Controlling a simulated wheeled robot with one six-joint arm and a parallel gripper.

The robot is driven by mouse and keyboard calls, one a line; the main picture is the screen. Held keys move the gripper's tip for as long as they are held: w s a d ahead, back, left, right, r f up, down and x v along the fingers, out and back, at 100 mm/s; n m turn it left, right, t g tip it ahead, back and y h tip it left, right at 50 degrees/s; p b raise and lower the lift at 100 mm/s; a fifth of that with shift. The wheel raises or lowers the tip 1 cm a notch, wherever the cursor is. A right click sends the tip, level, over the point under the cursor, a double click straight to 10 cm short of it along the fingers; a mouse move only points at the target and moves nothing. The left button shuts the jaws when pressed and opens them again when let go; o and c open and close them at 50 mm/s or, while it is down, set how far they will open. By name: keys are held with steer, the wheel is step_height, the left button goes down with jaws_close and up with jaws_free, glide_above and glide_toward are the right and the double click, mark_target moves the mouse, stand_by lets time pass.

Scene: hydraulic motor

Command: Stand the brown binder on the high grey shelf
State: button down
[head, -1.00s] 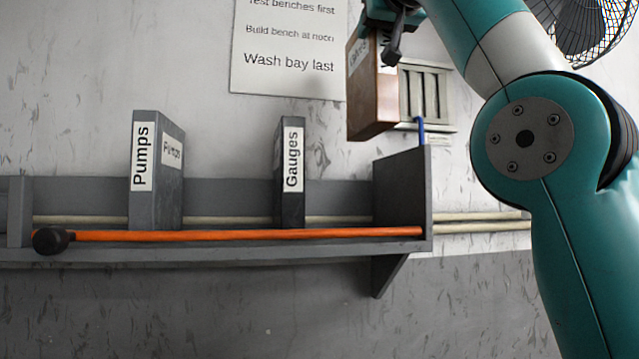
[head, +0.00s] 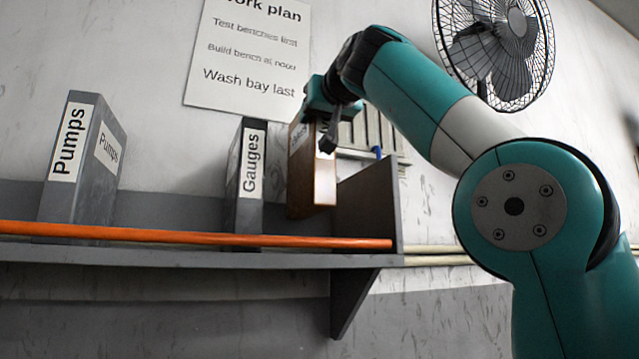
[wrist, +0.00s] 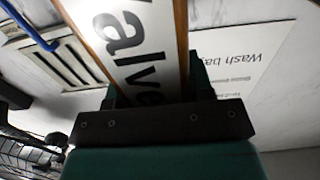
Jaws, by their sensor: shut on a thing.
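The brown binder (head: 312,180) is upright, between the grey Gauges binder and the right end panel of the grey shelf (head: 200,254). My gripper (head: 327,138) is shut on its upper part. The binder's lower edge shows above the orange bar, with a strip of grey between; it looks raised off the shelf board, but contact is hard to judge. In the wrist view the binder's white label (wrist: 140,40) reads "Valve", partly cut off, and runs into my gripper (wrist: 160,118).
The grey Gauges binder (head: 246,175) stands close on the left, the grey Pumps binder (head: 82,165) farther left. The end panel (head: 368,210) rises on the right. The orange bar (head: 200,236) runs along the shelf front. A louvred vent (head: 365,135) and a fan (head: 495,45) are behind.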

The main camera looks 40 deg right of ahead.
step_height(320, 180, down, 8)
steer(key=b, duration=0.2)
steer(key=shift+b, duration=0.4)
steer(key=c, duration=0.5)
jaws_free()
steer(key=shift+f, duration=0.1)
steer(key=shift+s, duration=0.1)
steer(key=v, duration=1.2)
steer(key=shift+b, duration=0.3)
